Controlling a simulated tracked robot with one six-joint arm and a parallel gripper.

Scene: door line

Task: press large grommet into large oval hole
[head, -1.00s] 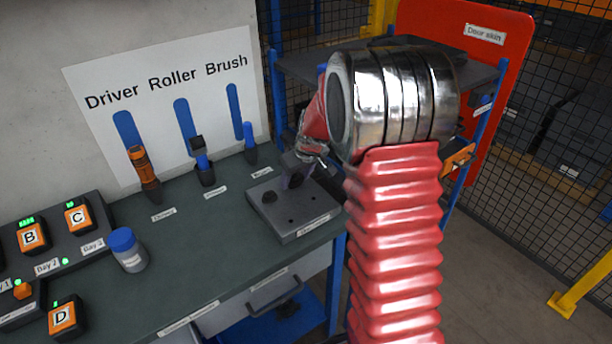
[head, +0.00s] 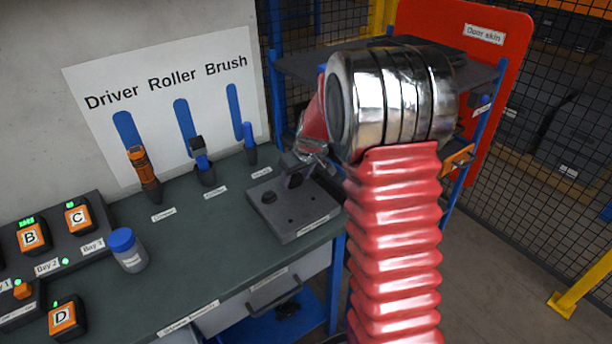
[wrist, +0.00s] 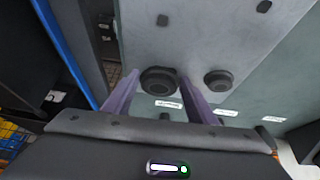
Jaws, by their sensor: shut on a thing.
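My gripper (wrist: 159,78) is over the grey block (wrist: 190,35) in the wrist view. Its two purple fingers are on either side of a dark round grommet (wrist: 158,80), which looks larger than the grommet (wrist: 218,82) to its right. I cannot tell whether the held grommet is touching the block. The red door skin panel (head: 490,60) stands at the back right. The large oval hole is not visible.
The bench (head: 190,260) holds a driver (head: 145,175), roller (head: 202,160), brush (head: 250,145), blue-capped bottle (head: 128,250) and several batteries (head: 33,238). A blue-framed shelf rack (head: 300,66) stands behind my arm. Mesh fencing (head: 565,100) is at the right.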

